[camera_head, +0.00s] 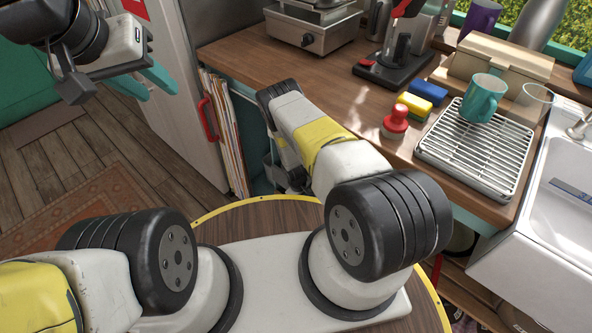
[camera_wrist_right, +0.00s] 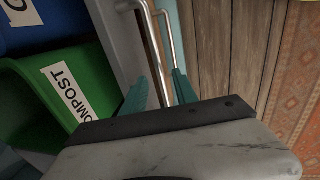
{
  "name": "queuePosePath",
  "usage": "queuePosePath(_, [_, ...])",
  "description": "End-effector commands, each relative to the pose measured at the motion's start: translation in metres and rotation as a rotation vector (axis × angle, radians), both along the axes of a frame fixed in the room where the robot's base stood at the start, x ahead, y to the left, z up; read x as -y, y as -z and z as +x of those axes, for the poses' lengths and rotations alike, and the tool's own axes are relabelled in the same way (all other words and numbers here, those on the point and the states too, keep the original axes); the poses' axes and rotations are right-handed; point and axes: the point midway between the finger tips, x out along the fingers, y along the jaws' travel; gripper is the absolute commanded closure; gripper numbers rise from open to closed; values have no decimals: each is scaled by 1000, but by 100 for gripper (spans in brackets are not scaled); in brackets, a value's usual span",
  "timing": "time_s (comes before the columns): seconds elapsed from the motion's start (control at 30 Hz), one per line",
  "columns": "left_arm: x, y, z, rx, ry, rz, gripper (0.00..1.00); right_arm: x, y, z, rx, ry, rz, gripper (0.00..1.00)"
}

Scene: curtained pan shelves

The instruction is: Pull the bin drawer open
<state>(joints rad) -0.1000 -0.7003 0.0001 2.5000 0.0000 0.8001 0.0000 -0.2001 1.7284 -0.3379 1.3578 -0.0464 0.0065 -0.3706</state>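In the right wrist view, the bin drawer shows as a pale grey front panel (camera_wrist_right: 118,42) with a metal bar handle (camera_wrist_right: 152,40). A green bin (camera_wrist_right: 62,92) labelled COMPOST and part of a blue bin (camera_wrist_right: 40,22) show beside the panel, so the drawer is at least partly open. My right gripper (camera_wrist_right: 163,85) has its teal fingers on either side of a handle bar; they look apart, and contact is unclear. In the head view my right arm hides this gripper and most of the drawer. My left gripper (camera_head: 158,90) is open and empty at upper left.
A white sink (camera_head: 560,215) is at right. A door with a red handle (camera_head: 207,120) stands left of the counter. Wooden floor lies at left.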

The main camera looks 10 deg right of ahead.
Motion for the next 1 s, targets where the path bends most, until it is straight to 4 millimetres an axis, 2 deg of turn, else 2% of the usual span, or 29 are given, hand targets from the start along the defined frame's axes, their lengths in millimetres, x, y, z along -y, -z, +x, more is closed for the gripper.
queuePosePath(0.1, [0,0,0,0,0,0,64,3,16,1,-1,0,-1,65])
queuePosePath(0.2, [0,0,0,0,0,0,64,4,23,3,0,0,0,65])
queuePosePath(0.53, [0,0,0,0,0,0,64,4,26,3,0,0,0,65])
queuePosePath(0.7, [0,0,0,0,0,0,64,4,26,3,-1,0,1,98])
queuePosePath(1.0, [0,0,0,0,0,0,64,4,26,3,-1,0,1,100])
